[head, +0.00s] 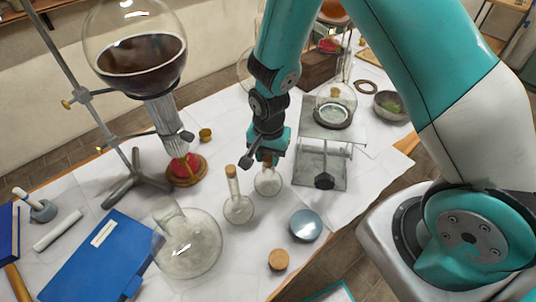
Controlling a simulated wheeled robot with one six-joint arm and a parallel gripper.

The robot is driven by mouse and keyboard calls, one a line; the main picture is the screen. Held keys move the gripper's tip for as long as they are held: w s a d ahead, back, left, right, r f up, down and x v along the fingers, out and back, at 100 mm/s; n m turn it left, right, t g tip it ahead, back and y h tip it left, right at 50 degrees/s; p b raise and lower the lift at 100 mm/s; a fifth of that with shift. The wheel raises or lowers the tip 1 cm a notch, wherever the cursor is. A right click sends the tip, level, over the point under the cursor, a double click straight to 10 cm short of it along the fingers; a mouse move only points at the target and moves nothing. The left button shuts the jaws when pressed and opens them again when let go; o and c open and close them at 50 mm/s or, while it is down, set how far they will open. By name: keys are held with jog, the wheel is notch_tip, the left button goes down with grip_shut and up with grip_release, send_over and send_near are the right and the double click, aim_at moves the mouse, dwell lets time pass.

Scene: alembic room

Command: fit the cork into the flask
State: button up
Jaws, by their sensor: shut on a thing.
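My gripper (267,154) points down near the middle of the table, at the neck of a small clear round flask (268,184). It is shut on a small brown cork (267,159), mostly hidden by the fingers. The cork is right at the top of the flask's neck; I cannot tell whether it is in the neck or just above it. The flask stands upright on the white table covering.
A similar corked flask (239,210) stands close at left. A large glass flask (190,250), blue dish (306,226) and loose round cork (279,260) lie in front. A metal stand (320,172) is at right, a burner (186,170) at left.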

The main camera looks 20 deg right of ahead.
aim_at(268, 157)
dwell(0.3)
jog(key=o, duration=1.3)
jog(key=shift+r+p, duration=2.85)
jog(key=shift+r, duration=0.65)
